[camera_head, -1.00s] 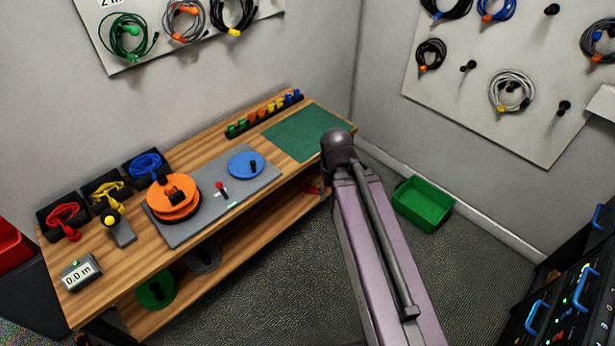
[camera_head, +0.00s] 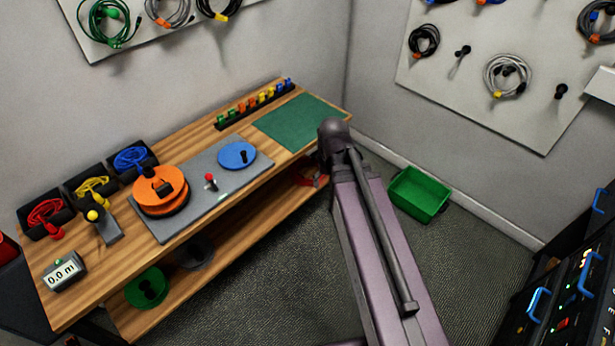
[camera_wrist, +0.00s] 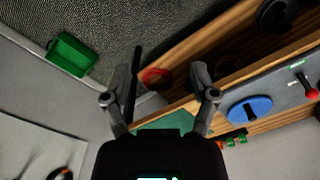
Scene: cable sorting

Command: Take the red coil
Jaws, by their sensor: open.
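A red coil (camera_wrist: 155,77) lies on the lower shelf under the bench's right end. In the wrist view it shows between the two open fingers of my gripper (camera_wrist: 167,62), farther off and apart from them. In the head view only a small red part of it (camera_head: 312,180) shows beside my arm, which hides my gripper there. A second red coil of cable (camera_head: 45,213) sits in the leftmost black bin on the bench top, far from my gripper. My gripper is empty.
The wooden bench (camera_head: 65,305) carries an orange spool (camera_head: 160,186), a blue disc (camera_head: 237,155) and a green mat (camera_head: 300,121). A green crate (camera_head: 418,194) stands on the floor at the right. Pegboards with coils hang on the walls. Floor before the bench is clear.

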